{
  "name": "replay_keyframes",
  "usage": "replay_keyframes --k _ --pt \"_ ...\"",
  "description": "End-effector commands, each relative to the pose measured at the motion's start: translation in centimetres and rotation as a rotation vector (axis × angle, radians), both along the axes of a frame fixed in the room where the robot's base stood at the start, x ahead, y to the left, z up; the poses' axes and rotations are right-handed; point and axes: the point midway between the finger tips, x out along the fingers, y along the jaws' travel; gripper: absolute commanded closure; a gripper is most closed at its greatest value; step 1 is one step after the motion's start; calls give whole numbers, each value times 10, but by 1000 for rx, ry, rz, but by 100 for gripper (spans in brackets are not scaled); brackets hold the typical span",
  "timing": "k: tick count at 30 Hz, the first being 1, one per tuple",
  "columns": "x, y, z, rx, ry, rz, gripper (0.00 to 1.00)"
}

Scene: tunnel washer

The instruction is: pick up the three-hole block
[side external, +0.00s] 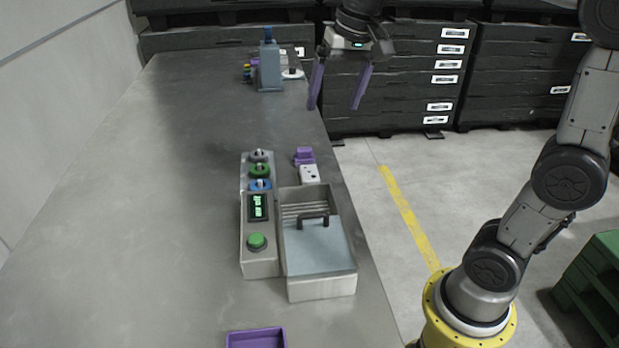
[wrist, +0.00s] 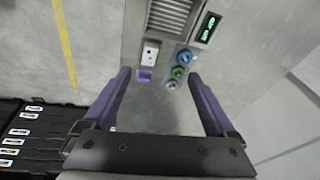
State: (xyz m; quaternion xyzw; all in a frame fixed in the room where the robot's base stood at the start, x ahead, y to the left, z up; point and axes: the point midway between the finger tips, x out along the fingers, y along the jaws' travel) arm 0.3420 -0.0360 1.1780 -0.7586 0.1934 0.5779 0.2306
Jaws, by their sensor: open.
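The three-hole block is a small white block (side external: 309,174) with dark holes in its face. It stands on the grey table just behind the steel basin, with a small purple piece (side external: 304,156) right behind it. In the wrist view the white block (wrist: 150,53) is ahead of the fingers, and the purple piece (wrist: 144,75) is on its near side. I cannot tell whether the two touch. My gripper (side external: 334,106) has purple fingers spread wide and empty, high above and beyond the block near the table's right edge. Its fingers also frame the wrist view (wrist: 158,74).
A control panel (side external: 258,240) with knobs, a display and a green button stands left of the basin (side external: 322,288), which has a dark handle. A blue-grey dispenser (side external: 270,68) stands at the far end. A purple tray (side external: 256,338) lies in front. The table's left side is clear.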

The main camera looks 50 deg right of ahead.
Motion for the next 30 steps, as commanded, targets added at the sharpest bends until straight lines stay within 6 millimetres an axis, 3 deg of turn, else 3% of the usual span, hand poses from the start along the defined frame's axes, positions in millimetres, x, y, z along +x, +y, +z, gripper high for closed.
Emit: replay_keyframes --k 1,3,6,10,18,30 --pt "22 -8 -9 9 37 -35 9" --pt "47 -19 -21 19 77 -79 9" --pt "76 -33 -45 31 133 -123 9" --pt "101 -49 -77 39 192 -148 9" --pt "106 -61 -118 50 263 -171 9" --pt "105 -62 -185 50 261 -170 9"
